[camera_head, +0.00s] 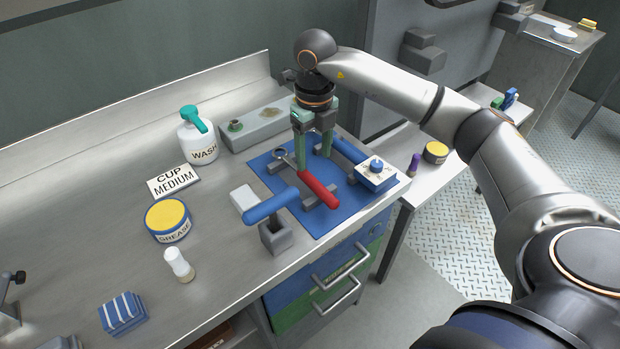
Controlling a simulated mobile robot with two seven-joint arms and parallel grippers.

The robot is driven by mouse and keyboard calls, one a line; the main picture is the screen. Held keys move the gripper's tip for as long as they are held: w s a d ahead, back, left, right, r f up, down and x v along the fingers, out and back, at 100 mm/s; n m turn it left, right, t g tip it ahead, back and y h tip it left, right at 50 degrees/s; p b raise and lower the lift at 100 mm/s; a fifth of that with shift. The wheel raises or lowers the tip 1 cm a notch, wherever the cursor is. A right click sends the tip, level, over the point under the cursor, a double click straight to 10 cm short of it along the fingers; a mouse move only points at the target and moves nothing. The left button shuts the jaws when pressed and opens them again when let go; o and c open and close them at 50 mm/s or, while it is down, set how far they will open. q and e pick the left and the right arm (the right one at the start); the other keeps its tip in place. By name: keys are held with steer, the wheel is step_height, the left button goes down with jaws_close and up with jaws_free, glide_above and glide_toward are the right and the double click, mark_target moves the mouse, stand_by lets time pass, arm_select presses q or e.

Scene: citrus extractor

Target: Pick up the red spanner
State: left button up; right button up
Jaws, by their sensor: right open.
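The red spanner (319,190) lies on supports on a blue mat (335,223), its red handle pointing toward the front right. A metal ring-like part (282,155) shows near its far end, but I cannot tell whether it belongs to the spanner. My right gripper (313,165) points down over the mat, with its green fingers apart and open. The left finger comes down close to the far end of the red handle; I cannot tell whether it touches. My left gripper is not in view.
A blue-handled tool (270,206) sits in a grey holder in front. Another blue handle (349,151) and a white-and-blue box (375,176) are right of the gripper.

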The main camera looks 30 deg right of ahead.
mark_target(311, 177)
steer(key=shift+a+f+p, duration=0.15)
steer(key=shift+f+p, duration=0.1)
steer(key=shift+f, duration=1.5)
steer(key=shift+a+f+p, duration=0.1)
steer(key=shift+f+p, duration=0.1)
steer(key=shift+f, duration=1.55)
jaws_close()
steer(key=shift+w+r, duration=0.1)
